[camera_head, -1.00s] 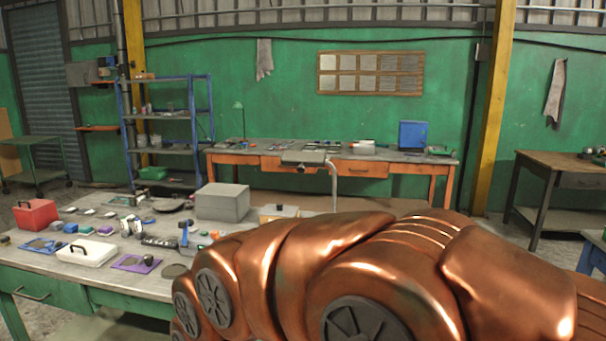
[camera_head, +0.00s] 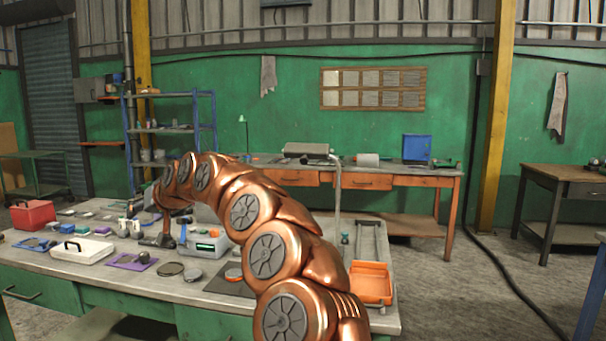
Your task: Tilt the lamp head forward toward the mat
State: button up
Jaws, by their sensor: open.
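A grey, box-shaped lamp head (camera_head: 306,150) sits on top of a thin pale post (camera_head: 338,185) with a bent top. It looks roughly level, extending left from the post. My gripper (camera_head: 164,238) is at the far end of the arched arm, pointing down over the left part of the bench. It is small and dark in view, open, and well left of the lamp head.
An orange tray (camera_head: 371,282) lies at the right. The air around the lamp head looks clear.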

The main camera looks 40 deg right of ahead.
jog(key=w+d+f+m+t+h+b, duration=0.1)
jog(key=w+d+m+h+b, duration=0.15)
jog(key=d, duration=0.75)
jog(key=w+d+f+m+t+h+b, duration=0.15)
jog(key=d+h, duration=0.25)
jog(key=d, duration=0.6)
jog(key=w+d+f+m+t+h+b, duration=0.1)
jog(key=d+m+h+b, duration=0.15)
jog(key=d, duration=0.75)
jog(key=m+g+h+b, duration=0.2)
jog(key=m+h+b, duration=0.1)
jog(key=h, duration=0.9)
send_near(304, 161)
jog(key=shift+x, duration=3.1)
jog(key=shift+p+x, duration=0.8)
jog(key=shift+x, duration=0.8)
jog(key=shift+c, duration=0.4)
